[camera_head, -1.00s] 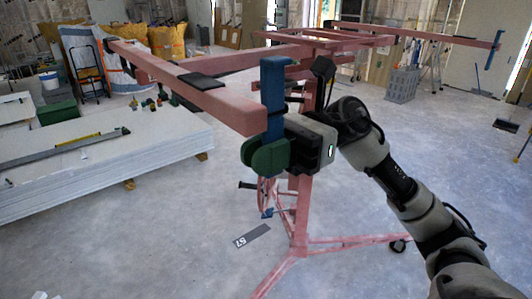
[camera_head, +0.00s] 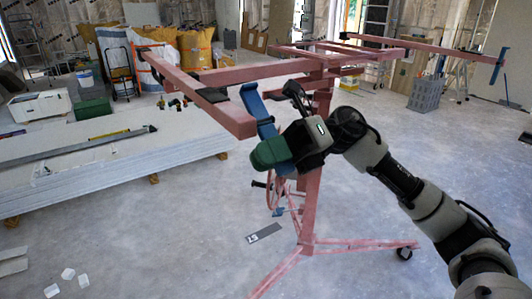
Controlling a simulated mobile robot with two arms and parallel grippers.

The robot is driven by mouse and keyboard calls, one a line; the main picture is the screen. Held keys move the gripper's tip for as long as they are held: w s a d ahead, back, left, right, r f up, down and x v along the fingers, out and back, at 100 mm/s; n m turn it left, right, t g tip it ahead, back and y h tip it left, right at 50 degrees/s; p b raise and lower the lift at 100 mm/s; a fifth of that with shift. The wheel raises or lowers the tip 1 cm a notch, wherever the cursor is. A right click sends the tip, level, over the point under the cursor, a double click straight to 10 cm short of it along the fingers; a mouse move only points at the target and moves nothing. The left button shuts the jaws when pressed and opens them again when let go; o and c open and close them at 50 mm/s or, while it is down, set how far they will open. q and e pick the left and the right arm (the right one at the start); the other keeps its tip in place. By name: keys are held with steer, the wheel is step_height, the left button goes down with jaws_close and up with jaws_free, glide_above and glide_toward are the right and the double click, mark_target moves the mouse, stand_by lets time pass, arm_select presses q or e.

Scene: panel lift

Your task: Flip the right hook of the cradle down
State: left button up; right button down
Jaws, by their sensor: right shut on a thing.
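The pink panel lift's cradle (camera_head: 206,98) has a long arm reaching toward me. At its near end is a blue hook (camera_head: 257,104), tilted with its top leaning left. My right gripper (camera_head: 270,151), with green fingers, is shut on the lower part of this hook and hides that part. The gripper is tilted along with the hook. Another blue hook (camera_head: 500,66) hangs at the far right end of the cradle's other arm. My left gripper is not in view.
The lift's mast (camera_head: 312,205) stands behind my gripper, with legs on casters (camera_head: 404,253) spreading over the floor. A stack of white panels (camera_head: 90,160) lies at left. A grey crate (camera_head: 425,94) stands at back right. Open floor is in front.

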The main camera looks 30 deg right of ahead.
steer(key=r+m+p, duration=0.1)
steer(key=m, duration=0.1)
steer(key=s+r+m+p, duration=0.1)
steer(key=m+p, duration=0.1)
steer(key=m, duration=0.1)
steer(key=r+m+p, duration=0.1)
steer(key=m+p, duration=0.1)
steer(key=m, duration=0.1)
steer(key=shift+s+r, duration=0.15)
steer(key=shift+r, duration=0.2)
stand_by(0.4)
steer(key=c, duration=1.1)
jaws_free()
steer(key=shift+d, duration=0.15)
